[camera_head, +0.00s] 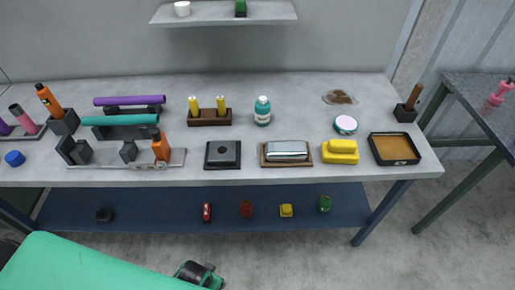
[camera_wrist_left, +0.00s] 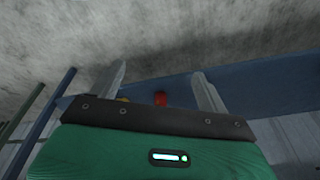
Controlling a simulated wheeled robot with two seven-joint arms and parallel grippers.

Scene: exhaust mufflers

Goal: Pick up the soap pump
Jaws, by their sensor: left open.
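A pink bottle with a pump-like top (camera_head: 496,94), which looks like the soap pump, stands on the dark side table (camera_head: 480,105) at the far right of the head view. It is partly cut off by the picture edge. My left arm comes in at the lower left of the head view, low in front of the bench and far from the bottle. In the left wrist view my left gripper (camera_wrist_left: 162,84) has its two fingers apart with nothing held between them. The pink bottle is not in the wrist view. My right gripper is not in view.
The blue lower shelf (camera_head: 150,208) bears small items. A floor gap separates bench and side table.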

